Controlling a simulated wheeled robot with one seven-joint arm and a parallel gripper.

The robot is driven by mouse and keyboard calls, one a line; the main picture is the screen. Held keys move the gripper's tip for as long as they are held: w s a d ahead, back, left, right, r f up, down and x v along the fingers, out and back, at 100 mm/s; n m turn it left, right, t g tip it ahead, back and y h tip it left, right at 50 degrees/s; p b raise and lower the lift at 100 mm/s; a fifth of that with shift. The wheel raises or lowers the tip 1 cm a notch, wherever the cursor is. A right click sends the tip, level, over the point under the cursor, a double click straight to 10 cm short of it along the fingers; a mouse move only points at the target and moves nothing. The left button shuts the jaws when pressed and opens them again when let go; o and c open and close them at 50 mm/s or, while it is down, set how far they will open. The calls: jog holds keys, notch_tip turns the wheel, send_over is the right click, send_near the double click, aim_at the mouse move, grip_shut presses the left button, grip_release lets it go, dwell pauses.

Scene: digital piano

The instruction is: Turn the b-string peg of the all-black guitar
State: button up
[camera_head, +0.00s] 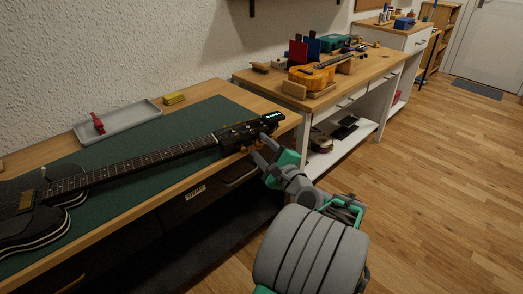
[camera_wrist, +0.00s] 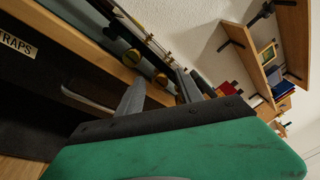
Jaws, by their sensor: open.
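The all-black guitar (camera_head: 120,165) lies on its back on a green mat (camera_head: 218,108), its neck pointing right. Its headstock (camera_head: 262,124) reaches to the right end of the bench, with gold tuning pegs along the near side. My gripper (camera_head: 257,146) is open at the near side of the headstock. In the wrist view, one gold peg knob (camera_wrist: 162,78) shows between the two fingertips (camera_wrist: 160,74), and another knob (camera_wrist: 131,57) lies to its left. I cannot tell whether a finger touches a knob, or which string each serves. The far-side pegs are mostly hidden.
A grey tray (camera_head: 120,121) with a red item (camera_head: 98,124) and a yellow block (camera_head: 174,98) sit behind the guitar. The bench's front edge (camera_head: 150,209) runs below the gripper. A second bench holds an orange guitar (camera_head: 312,76). Floor at right is clear.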

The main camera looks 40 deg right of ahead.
grip_shut()
dwell(0.4)
